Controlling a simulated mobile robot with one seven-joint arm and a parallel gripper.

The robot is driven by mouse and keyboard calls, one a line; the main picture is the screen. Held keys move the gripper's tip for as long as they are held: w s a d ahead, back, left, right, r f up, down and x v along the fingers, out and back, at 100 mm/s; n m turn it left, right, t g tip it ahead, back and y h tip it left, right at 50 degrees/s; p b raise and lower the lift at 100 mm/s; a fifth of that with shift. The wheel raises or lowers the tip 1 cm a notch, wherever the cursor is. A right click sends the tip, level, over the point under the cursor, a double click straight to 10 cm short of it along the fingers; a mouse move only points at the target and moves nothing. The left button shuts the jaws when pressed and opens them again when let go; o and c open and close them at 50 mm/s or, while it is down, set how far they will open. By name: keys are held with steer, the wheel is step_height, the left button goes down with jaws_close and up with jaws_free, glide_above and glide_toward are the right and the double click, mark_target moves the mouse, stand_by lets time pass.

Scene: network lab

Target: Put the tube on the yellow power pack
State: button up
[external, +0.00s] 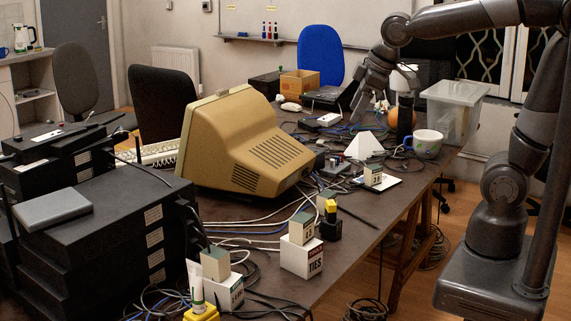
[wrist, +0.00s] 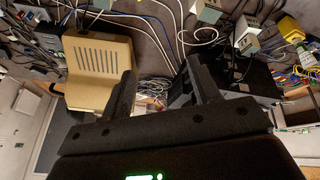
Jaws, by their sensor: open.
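A white tube with a green band (external: 196,285) stands upright at the near edge of the table in the external view. Its lower end meets a yellow block, which looks like the yellow power pack (external: 207,315); it appears to rest on it, but the contact is not clear. The pack is cut off by the frame's bottom edge. In the wrist view the tube (wrist: 295,36) and the yellow pack (wrist: 288,23) show small at the upper right. My gripper (external: 371,108) is open and empty above the far part of the table, well away from both; it also shows in the wrist view (wrist: 160,80).
A beige monitor (external: 235,140) stands mid-table. Black stacked units (external: 100,235) fill the near left. Small boxes, including a TIES box (external: 301,256), and loose cables lie along the front. A mug (external: 428,144) and clear bin (external: 454,112) stand at the right.

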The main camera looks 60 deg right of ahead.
steer(key=s+d+f+m, duration=0.2)
steer(key=s+d+m, duration=0.4)
steer(key=s+d, duration=0.5)
steer(key=shift+s+d+f+t+h, duration=0.2)
steer(key=shift+s+f+t+h, duration=0.05)
steer(key=shift+f+t+h, duration=0.1)
stand_by(0.5)
